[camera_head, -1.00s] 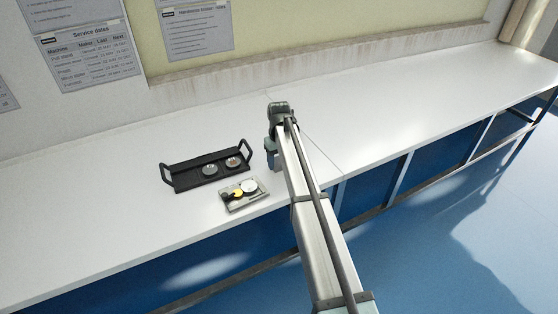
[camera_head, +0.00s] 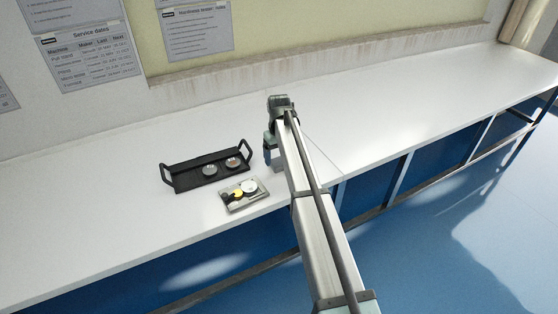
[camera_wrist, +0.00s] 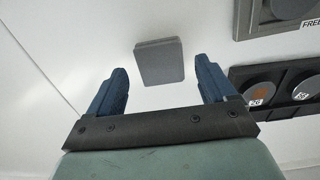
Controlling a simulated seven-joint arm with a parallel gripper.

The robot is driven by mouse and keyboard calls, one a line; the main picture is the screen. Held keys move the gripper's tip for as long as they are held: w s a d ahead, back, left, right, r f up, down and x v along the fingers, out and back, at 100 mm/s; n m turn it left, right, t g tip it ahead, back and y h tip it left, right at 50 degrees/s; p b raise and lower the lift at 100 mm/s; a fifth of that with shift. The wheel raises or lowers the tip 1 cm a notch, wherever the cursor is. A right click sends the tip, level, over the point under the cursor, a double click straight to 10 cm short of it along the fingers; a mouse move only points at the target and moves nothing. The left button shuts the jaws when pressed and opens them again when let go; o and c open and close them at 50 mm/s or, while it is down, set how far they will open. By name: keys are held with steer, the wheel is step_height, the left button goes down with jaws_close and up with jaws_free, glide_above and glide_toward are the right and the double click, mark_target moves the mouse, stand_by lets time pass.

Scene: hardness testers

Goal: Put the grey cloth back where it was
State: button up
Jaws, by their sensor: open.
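The grey cloth (camera_wrist: 159,62) shows in the wrist view as a small, flat grey square on the white worktop. It appears between and slightly beyond the fingertips of my gripper (camera_wrist: 161,75), with a gap to each finger. My gripper is open, with its blue fingers apart and nothing held. Its height over the cloth is hard to tell. In the head view my gripper (camera_head: 268,154) points down over the bench, right of the black tray. I cannot make out the cloth there; my arm covers that area.
A black tray (camera_head: 182,181) with raised end handles holds two round pieces. In front of it lies a small grey plate (camera_head: 232,208) with yellow and white discs. Both lie close to the right of my gripper in the wrist view. The white bench (camera_head: 420,105) is clear farther right.

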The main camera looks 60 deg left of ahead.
mark_target(279, 162)
step_height(279, 162, up, 10)
steer(key=shift+f, duration=0.25)
stand_by(0.6)
